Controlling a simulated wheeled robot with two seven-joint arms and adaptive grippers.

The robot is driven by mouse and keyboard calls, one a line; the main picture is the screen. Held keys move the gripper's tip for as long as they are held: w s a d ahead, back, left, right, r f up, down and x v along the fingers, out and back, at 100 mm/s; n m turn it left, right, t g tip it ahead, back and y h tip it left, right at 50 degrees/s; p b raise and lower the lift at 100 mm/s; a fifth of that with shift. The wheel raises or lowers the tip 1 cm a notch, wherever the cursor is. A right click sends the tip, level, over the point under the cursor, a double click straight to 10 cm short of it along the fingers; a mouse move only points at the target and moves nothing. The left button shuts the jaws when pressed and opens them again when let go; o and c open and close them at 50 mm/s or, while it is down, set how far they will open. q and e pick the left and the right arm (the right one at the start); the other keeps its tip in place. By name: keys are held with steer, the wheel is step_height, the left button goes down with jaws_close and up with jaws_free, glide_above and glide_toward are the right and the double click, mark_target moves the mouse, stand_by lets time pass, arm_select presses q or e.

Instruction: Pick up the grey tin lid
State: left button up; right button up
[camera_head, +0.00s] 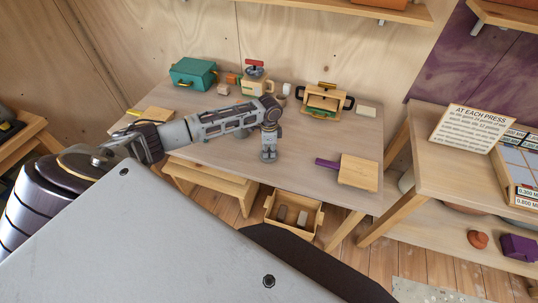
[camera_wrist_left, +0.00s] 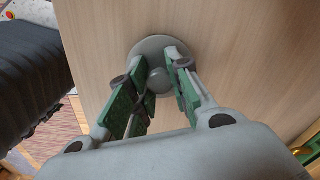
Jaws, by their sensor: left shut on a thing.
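The grey tin lid (camera_wrist_left: 152,45) is a round disc with a knob (camera_wrist_left: 158,80) at its centre, seen in the left wrist view against the pale wooden tabletop. My left gripper (camera_wrist_left: 160,66) has its green-padded fingers on both sides of the knob, shut on the lid. In the head view my left gripper (camera_head: 268,155) points down over the middle of the table, and the lid cannot be made out there. Whether the lid touches the table cannot be told. My right gripper is not in view.
On the table (camera_head: 225,150) stand a teal box (camera_head: 193,73), a canister with a red-topped part (camera_head: 252,87), a wooden box with dark handles (camera_head: 322,101) and a board with a purple handle (camera_head: 357,172).

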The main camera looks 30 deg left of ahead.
mark_target(269, 150)
arm_select(q)
steer(key=shift+r, duration=0.1)
step_height(269, 150, up, 10)
steer(key=shift+f, duration=0.1)
stand_by(0.8)
stand_by(0.5)
